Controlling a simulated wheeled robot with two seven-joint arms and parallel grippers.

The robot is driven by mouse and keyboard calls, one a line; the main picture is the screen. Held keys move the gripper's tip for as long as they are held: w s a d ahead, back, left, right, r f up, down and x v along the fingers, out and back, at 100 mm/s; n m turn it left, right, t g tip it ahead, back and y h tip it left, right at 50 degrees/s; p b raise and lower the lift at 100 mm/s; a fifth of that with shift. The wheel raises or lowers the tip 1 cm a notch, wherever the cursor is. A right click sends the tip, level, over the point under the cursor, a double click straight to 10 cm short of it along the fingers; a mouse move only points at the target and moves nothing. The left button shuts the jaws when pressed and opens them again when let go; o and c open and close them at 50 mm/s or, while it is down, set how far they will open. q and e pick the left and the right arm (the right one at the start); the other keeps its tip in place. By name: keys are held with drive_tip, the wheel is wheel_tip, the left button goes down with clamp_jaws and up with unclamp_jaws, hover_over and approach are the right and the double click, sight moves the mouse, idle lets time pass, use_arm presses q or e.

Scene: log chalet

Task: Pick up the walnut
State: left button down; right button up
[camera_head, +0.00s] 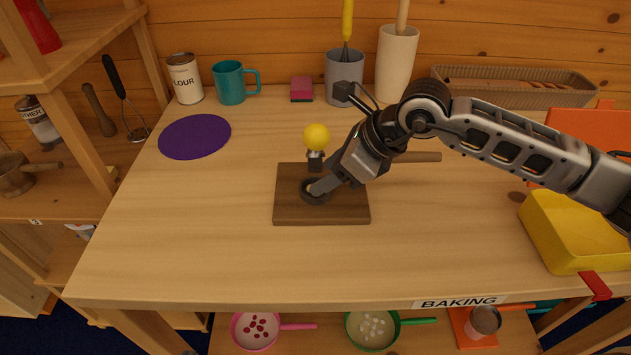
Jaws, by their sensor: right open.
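A dark brown wooden board (345,209) lies on the middle of the light wooden table. My right gripper (315,175) reaches in from the right over the board, its two dark fingers spread apart. A small tan patch (309,188) shows at the lower finger's round tip; I cannot tell whether it is the walnut. No walnut is clearly visible elsewhere. My left gripper is not in view.
A purple round mat (195,137), a flour can (185,78) and a teal mug (231,83) are at the back left. Tall containers (397,62) and a long basket (512,87) line the back. A yellow bin (570,233) is at the right. The front left table is clear.

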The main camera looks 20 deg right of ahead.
drive_tip(key=shift+x, duration=1.4)
drive_tip(key=shift+d, duration=0.1)
clamp_jaws()
drive_tip(key=shift+f, duration=0.1)
